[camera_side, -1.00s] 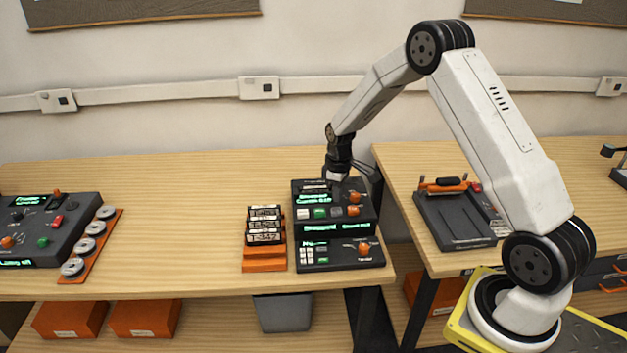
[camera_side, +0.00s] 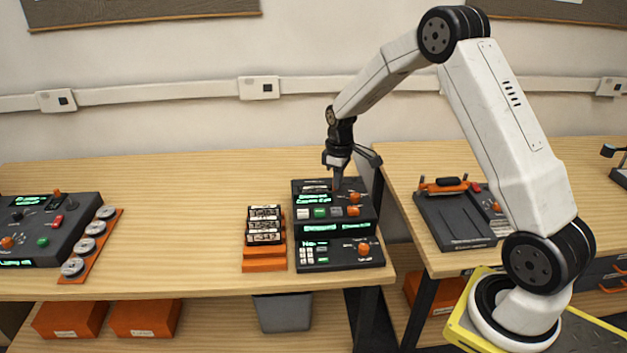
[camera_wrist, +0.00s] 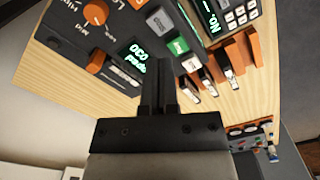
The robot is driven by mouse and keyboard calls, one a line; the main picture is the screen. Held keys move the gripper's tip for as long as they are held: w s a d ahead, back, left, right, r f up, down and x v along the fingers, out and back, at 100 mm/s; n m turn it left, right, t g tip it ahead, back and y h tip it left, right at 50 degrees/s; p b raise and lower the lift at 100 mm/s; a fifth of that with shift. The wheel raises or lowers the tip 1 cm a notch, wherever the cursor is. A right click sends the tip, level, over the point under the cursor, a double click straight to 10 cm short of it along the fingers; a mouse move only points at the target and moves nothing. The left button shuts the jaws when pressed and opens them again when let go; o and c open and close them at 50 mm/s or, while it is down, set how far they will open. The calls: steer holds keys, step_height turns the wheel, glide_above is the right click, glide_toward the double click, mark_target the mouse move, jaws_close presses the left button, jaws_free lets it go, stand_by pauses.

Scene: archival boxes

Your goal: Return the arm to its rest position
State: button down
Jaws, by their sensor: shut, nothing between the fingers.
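My gripper (camera_side: 337,184) is shut and empty. In the side view its fingers point down above the back part of the dark control console (camera_side: 334,212), which has green-lit displays, an orange knob and several buttons. I cannot tell whether the fingertips touch it. In the wrist view the shut fingers of my gripper (camera_wrist: 162,82) reach toward the console (camera_wrist: 130,20), close to its slot and a lit display.
An orange rack (camera_side: 265,256) with several dark-framed pieces stands left of the console. Another console (camera_side: 40,225) and an orange strip of round spools (camera_side: 88,245) are at far left. A dark device (camera_side: 455,215) sits on the right bench. The middle of the left bench is clear.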

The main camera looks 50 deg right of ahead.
steer(key=s+a+r+m+t, duration=0.1)
steer(key=s+a+r, duration=0.1)
steer(key=s+a, duration=0.6)
steer(key=s+a+r+m+t, duration=0.1)
steer(key=s+a+r+m, duration=0.1)
steer(key=s+a, duration=0.7)
steer(key=shift+s+r+t, duration=0.3)
steer(key=shift+s+r, duration=0.05)
stand_by(1.0)
